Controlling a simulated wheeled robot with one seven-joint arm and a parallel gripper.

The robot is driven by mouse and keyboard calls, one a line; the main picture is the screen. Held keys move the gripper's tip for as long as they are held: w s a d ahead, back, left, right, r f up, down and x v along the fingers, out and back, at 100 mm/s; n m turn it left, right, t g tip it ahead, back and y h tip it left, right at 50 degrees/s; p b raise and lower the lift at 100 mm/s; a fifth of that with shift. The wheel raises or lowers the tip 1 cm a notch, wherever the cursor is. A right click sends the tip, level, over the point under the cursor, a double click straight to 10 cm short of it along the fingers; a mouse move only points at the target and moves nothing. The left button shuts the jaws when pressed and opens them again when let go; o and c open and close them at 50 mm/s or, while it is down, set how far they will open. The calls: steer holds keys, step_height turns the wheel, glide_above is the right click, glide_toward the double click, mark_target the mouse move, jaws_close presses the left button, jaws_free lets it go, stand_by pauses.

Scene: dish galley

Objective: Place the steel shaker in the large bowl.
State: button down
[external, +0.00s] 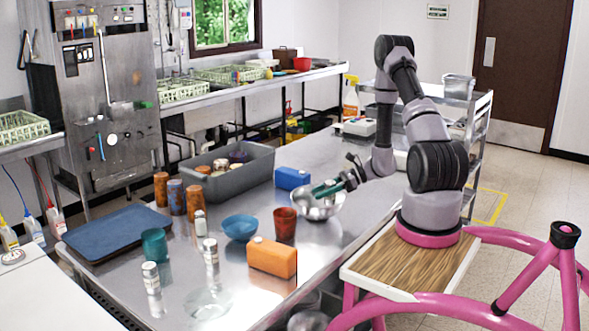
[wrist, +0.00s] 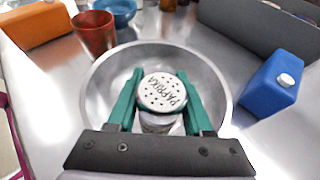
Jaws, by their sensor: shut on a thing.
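The large steel bowl (external: 318,212) stands on the steel table below my gripper (external: 325,188). In the wrist view, the bowl (wrist: 103,88) surrounds the gripper's green fingers (wrist: 160,95). In the external view the fingers and bowl mostly hide the shaker.
A blue canister (external: 292,178) stands close behind the bowl. A rust-red cup (external: 285,226), a blue bowl (external: 240,227) and an orange canister (external: 272,258) stand to its left. Other shakers (external: 150,277) stand farther left. A grey bin (external: 228,180) is at the back.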

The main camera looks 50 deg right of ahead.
steer(key=shift+f, duration=0.6)
steer(key=shift+f, duration=0.55)
steer(key=shift+c, duration=1.5)
jaws_free()
steer(key=shift+r, duration=0.1)
